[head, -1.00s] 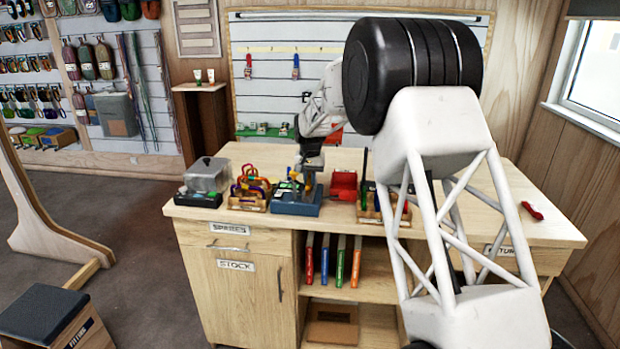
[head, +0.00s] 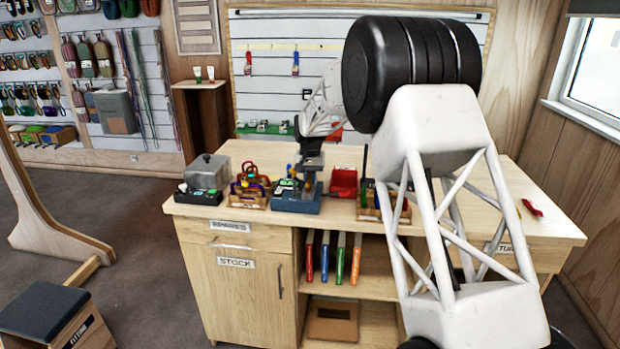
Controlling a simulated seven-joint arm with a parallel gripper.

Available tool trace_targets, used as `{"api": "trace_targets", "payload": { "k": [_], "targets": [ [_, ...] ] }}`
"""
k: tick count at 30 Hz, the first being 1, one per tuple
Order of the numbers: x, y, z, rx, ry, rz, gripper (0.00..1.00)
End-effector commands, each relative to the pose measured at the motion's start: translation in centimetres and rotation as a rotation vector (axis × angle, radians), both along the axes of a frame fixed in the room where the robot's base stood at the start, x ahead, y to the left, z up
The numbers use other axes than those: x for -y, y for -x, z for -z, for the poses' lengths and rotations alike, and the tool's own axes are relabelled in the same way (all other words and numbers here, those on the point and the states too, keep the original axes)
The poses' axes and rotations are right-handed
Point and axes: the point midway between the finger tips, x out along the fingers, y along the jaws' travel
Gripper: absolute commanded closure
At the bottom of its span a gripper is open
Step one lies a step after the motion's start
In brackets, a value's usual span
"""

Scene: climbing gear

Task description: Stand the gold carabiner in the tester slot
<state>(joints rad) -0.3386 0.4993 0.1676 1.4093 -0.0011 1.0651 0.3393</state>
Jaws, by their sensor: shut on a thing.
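The tester is a blue block (head: 297,205) on the workbench, left of its middle. My gripper (head: 308,182) points down right over the tester. It is shut on the gold carabiner (head: 307,186), which is small here and partly hidden by the fingers. The carabiner is at the tester's top. I cannot tell whether it is in the slot or just above it, and the slot itself is not clear.
A wooden tray of coloured carabiners (head: 250,195) stands left of the tester, with a grey box on a black base (head: 204,178) beyond it. A red open bin (head: 344,184) and a wooden rack (head: 370,212) stand to the right. A red item (head: 532,208) lies on the bench's right end.

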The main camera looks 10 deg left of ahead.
Motion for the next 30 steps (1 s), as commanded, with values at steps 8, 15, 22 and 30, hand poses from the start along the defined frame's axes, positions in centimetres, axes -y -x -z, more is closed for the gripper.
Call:
{"api": "trace_targets", "payload": {
  "k": [8,15,22,30],
  "targets": [
    [0.0,0.0,0.3,0.000,0.000,0.000,0.83],
    [0.0,0.0,0.3,0.000,0.000,0.000,0.58],
    [0.0,0.0,0.3,0.000,0.000,0.000,0.58],
    [0.0,0.0,-1.3,0.001,0.000,0.000,0.58]
  ]
}}
